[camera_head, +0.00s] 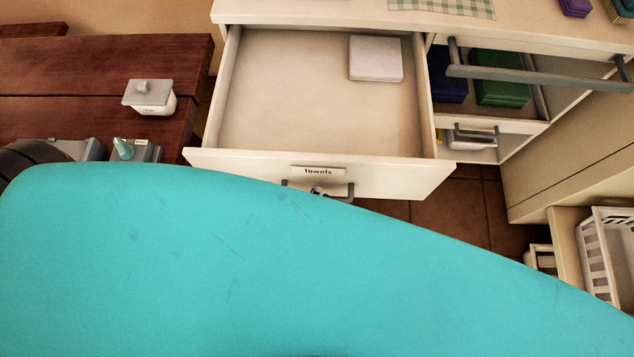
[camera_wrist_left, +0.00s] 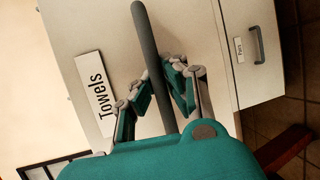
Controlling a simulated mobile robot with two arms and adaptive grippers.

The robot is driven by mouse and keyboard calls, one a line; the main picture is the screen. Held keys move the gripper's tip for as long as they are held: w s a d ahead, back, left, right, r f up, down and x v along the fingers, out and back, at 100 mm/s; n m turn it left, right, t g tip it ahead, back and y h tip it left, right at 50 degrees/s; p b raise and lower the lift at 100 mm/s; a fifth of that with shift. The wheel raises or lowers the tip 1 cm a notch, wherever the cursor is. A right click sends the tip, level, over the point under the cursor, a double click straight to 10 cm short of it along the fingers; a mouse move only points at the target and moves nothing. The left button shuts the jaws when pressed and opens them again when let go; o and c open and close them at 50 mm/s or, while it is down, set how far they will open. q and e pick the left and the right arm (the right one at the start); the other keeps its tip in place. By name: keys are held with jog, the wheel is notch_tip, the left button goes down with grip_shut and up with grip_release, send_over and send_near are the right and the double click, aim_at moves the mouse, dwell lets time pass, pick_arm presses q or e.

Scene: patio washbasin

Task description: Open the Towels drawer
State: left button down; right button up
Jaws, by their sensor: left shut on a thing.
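The Towels drawer (camera_head: 322,172) is pulled well out of the white cabinet, and its inside shows. A folded white cloth (camera_head: 375,58) lies at the back right inside it. The drawer's grey bar handle (camera_head: 346,192) is on its front, below the Towels label (camera_head: 318,170). My left gripper (camera_wrist_left: 160,97) is shut on this handle (camera_wrist_left: 146,40), with a finger on each side of the bar in the left wrist view. In the head view most of my left gripper (camera_head: 318,191) is hidden behind my own teal body. My right gripper is not in view.
Right of the drawer, an open compartment holds dark blue and green folded cloths (camera_head: 500,78) behind a grey bar (camera_head: 540,77). A lidded white container (camera_head: 150,98) stands on the wooden bench (camera_head: 60,72) at left. A white basket (camera_head: 605,250) is at lower right.

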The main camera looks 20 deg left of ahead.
pick_arm(q)
jog(key=c, duration=1.3)
grip_release()
jog(key=shift+c, duration=0.2)
jog(key=v, duration=1.2)
